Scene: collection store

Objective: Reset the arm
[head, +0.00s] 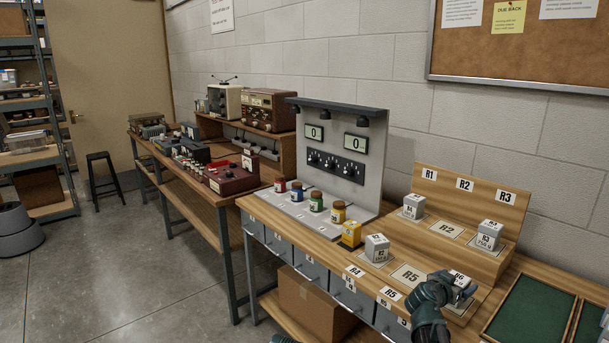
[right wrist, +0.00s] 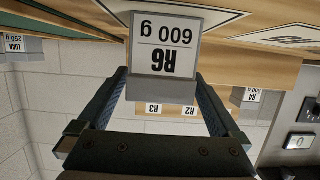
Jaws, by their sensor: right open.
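My right gripper (head: 460,291) is at the front right of the near bench, at the grey block labelled R6 (head: 459,279). In the right wrist view the R6 600 g block (right wrist: 164,50) stands between the two fingers of the gripper (right wrist: 165,95), which are spread, with a gap showing on each side. In the head view the gripper partly hides the block and its pad. My left gripper does not show; only a small dark teal piece of my own body shows at the bottom edge.
Grey blocks stand near R4 (head: 377,247), on the stepped wooden rack (head: 467,210) and on its right (head: 490,234). A grey panel with two displays (head: 340,155) and coloured jars (head: 316,201) stand left. Green-lined trays (head: 530,312) lie right. Open floor is at left.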

